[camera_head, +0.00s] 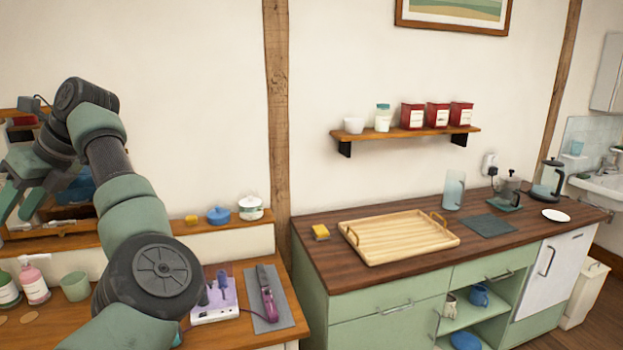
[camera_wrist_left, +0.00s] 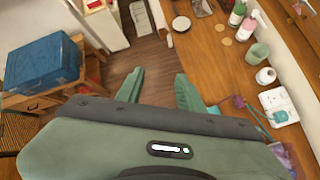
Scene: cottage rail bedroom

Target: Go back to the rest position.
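My left arm (camera_head: 135,205) comes in from the lower left and reaches up and over the left-hand dressing table. Its left gripper (camera_head: 20,212) hangs at the far left of the head view. In the left wrist view the two green fingers of this gripper (camera_wrist_left: 157,84) stand apart with nothing between them, over the wooden top's edge and the floor. My right gripper and right arm are not in view.
A wooden top (camera_wrist_left: 210,60) below the arm carries a pink bottle (camera_head: 33,284), a green cup (camera_head: 75,286) and a styling iron (camera_head: 267,292) on a grey mat. At right, a counter holds a wooden tray (camera_head: 375,258). A blue case (camera_wrist_left: 42,72) stands left.

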